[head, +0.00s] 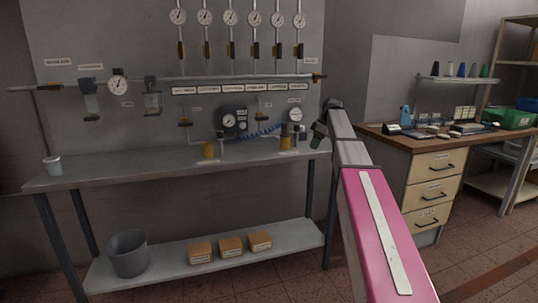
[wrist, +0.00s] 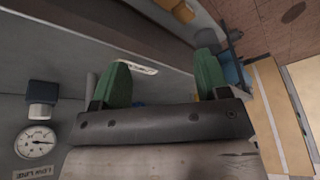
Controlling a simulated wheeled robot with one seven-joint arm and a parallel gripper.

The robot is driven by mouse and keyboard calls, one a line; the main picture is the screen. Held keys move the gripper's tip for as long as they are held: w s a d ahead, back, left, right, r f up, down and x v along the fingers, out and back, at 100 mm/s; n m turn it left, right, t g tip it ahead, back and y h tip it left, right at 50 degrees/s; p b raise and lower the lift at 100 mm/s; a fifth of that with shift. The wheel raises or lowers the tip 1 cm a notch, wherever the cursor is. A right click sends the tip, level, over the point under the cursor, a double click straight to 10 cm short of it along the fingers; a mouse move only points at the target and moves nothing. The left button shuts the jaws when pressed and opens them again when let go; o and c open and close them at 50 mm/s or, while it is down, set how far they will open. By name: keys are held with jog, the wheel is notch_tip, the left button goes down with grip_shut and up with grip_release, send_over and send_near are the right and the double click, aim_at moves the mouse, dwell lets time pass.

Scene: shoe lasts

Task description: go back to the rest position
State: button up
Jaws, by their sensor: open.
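My gripper (head: 318,135) is at the right end of the grey workbench in the head view, at the end of my pink and grey arm. In the wrist view its two green fingers (wrist: 163,80) stand wide apart with nothing between them. The gripper is open and empty. My forearm hides part of the space between the bench and the wooden cabinet.
The grey workbench (head: 110,173) carries a white cup (head: 53,165), a yellow cup (head: 208,150) and gauges. A bucket (head: 127,253) and boxes (head: 230,244) stand on its lower shelf. A wooden drawer cabinet (head: 432,180) stands right. A gauge (wrist: 36,142) shows in the wrist view.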

jog(key=s+a+f+m+h, duration=0.1)
jog(key=s+f+m, duration=0.3)
jog(key=s+f, duration=0.6)
jog(key=s+a+f+m+h, duration=0.1)
jog(key=s+f+m, duration=0.4)
jog(key=f, duration=0.9)
jog(key=s+f+m+h, duration=0.1)
jog(key=s+f+m, duration=0.1)
jog(key=s+f, duration=0.5)
jog(key=s+f+m+h, duration=0.1)
jog(key=s+f+m, duration=0.2)
jog(key=s, duration=1)
notch_tip(320, 180, down, 4)
jog(key=shift+r+g, duration=0.15)
jog(key=shift+g, duration=0.15)
jog(key=shift+w+a, duration=0.1)
